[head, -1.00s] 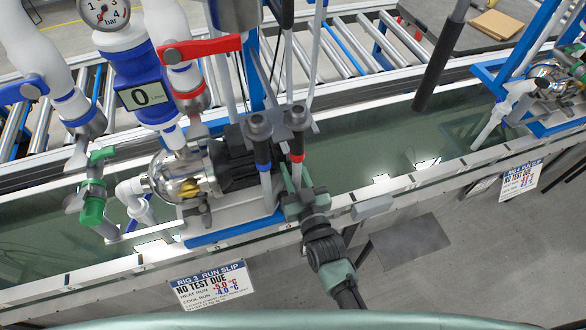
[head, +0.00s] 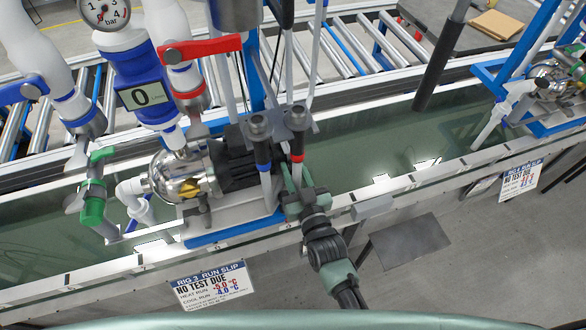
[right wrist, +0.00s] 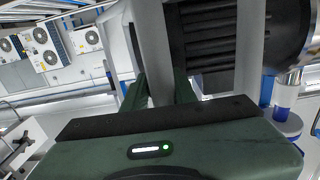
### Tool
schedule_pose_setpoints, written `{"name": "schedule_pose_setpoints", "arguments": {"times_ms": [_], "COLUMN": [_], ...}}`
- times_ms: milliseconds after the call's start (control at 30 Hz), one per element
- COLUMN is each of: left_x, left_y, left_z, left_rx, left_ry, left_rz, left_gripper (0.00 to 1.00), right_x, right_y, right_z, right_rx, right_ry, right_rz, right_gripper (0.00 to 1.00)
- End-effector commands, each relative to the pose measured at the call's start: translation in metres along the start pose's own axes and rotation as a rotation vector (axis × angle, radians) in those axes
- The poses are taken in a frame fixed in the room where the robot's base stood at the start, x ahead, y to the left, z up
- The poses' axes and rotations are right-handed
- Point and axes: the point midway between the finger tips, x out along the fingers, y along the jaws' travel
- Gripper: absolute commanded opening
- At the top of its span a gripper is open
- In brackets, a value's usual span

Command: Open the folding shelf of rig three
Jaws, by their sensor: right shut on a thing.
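Rig three has a steel pump (head: 185,178) with a black motor (head: 245,165), and its run slip (head: 210,285) reads "NO TEST DUE". My right gripper (head: 293,192) is beside the motor, at the lower end of the red-banded rod (head: 297,140). In the right wrist view its green fingers (right wrist: 160,92) stand either side of a grey upright bar (right wrist: 156,45), apparently that rod. A blue-banded rod (head: 262,150) stands to its left. A flat grey panel (head: 410,241) lies below the front rail; I cannot tell whether it is the folding shelf. My left gripper is not in view.
A green water trough (head: 370,130) runs behind the front rail (head: 420,176). A red lever (head: 200,48) and a blue lever (head: 22,90) stick out above the pump. A roller conveyor (head: 330,50) runs behind. The floor (head: 480,260) at front right is clear.

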Motion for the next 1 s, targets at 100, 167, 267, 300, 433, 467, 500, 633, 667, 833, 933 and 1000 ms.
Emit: {"name": "schedule_pose_setpoints", "arguments": {"times_ms": [100, 167, 267, 300, 433, 467, 500, 633, 667, 833, 933, 1000], "left_x": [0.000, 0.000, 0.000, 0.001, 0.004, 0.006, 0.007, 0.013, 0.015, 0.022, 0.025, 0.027], "left_y": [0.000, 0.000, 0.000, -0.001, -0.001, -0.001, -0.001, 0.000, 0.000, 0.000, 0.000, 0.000], "left_z": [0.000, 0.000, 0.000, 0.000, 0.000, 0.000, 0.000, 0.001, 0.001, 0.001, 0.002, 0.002], "left_rx": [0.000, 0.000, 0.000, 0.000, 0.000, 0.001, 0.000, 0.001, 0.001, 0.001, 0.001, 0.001], "left_ry": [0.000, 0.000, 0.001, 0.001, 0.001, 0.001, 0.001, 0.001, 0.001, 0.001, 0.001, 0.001], "left_rz": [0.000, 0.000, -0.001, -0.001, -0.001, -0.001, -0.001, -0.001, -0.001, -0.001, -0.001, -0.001], "left_gripper": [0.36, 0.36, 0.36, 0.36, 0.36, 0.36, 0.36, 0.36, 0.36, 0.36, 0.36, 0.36], "right_x": [0.000, 0.000, -0.001, 0.000, 0.000, 0.000, 0.000, 0.000, 0.000, 0.000, -0.001, 0.000], "right_y": [0.006, 0.011, 0.021, 0.026, 0.042, 0.046, 0.050, 0.064, 0.067, 0.080, 0.085, 0.088], "right_z": [0.001, 0.001, 0.003, 0.003, 0.007, 0.009, 0.011, 0.016, 0.018, 0.024, 0.027, 0.028], "right_rx": [0.036, 0.065, 0.125, 0.153, 0.252, 0.275, 0.305, 0.398, 0.419, 0.513, 0.553, 0.575], "right_ry": [-0.002, -0.002, -0.002, -0.002, -0.002, -0.002, -0.002, -0.002, -0.002, -0.002, -0.002, -0.002], "right_rz": [-0.001, -0.001, -0.001, -0.001, 0.000, 0.000, 0.000, 0.000, 0.000, 0.000, 0.000, 0.000], "right_gripper": [0.00, 0.00, 0.00, 0.00, 0.00, 0.00, 0.00, 0.00, 0.00, 0.00, 0.00, 0.00]}}
